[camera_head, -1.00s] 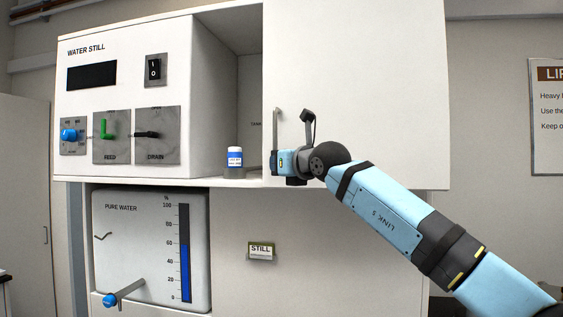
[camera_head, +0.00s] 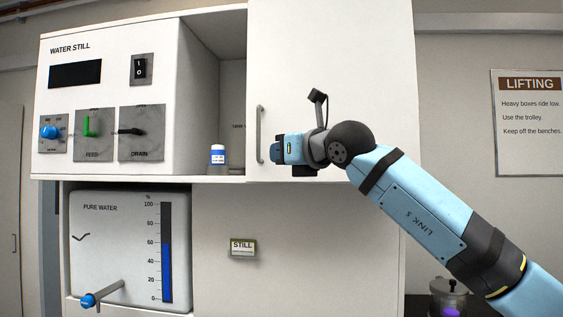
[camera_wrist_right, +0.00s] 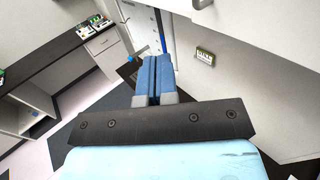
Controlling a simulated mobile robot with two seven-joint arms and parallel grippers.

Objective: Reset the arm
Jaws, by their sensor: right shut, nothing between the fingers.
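My right arm comes in from the right in the head view. Its gripper (camera_head: 275,152) is in front of the white cabinet door (camera_head: 330,75), just right of the door's grey vertical handle (camera_head: 261,135), and looks apart from it. In the right wrist view the two blue fingers of the right gripper (camera_wrist_right: 154,62) are together with nothing between them. My left gripper is in neither view.
The water still panel (camera_head: 108,100) has a switch and several knobs. A small jar with a blue label (camera_head: 217,158) stands in the open bay left of the door. Below are the pure water gauge (camera_head: 115,240) and a STILL tag (camera_head: 243,247). A glass vessel (camera_head: 448,298) stands lower right.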

